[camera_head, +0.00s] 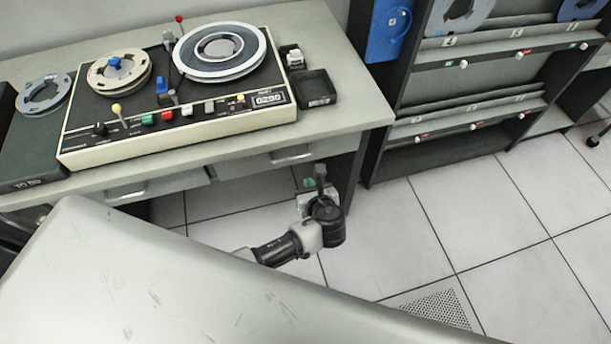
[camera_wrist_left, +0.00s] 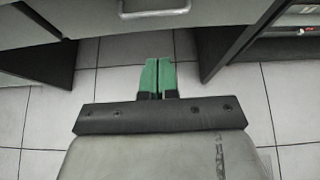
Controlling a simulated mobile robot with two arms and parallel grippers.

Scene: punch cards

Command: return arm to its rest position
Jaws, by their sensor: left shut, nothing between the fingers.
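My left arm reaches in from the lower middle of the head view, below the desk front. Its gripper (camera_head: 308,183) is by the right end of the desk, with a green finger just showing. In the left wrist view the gripper's two green fingers (camera_wrist_left: 158,75) are together, with nothing between them. Tiled floor shows beyond them, and the desk drawer is above. My right gripper is in neither view.
The desk (camera_head: 345,100) holds a reel tape machine (camera_head: 190,117), a loose grey reel (camera_head: 43,94) and a small black tray (camera_head: 314,88). A dark rack (camera_head: 470,75) with reels stands at right. The tiled floor (camera_head: 400,230) between is clear. A large pale surface (camera_head: 160,270) fills the foreground.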

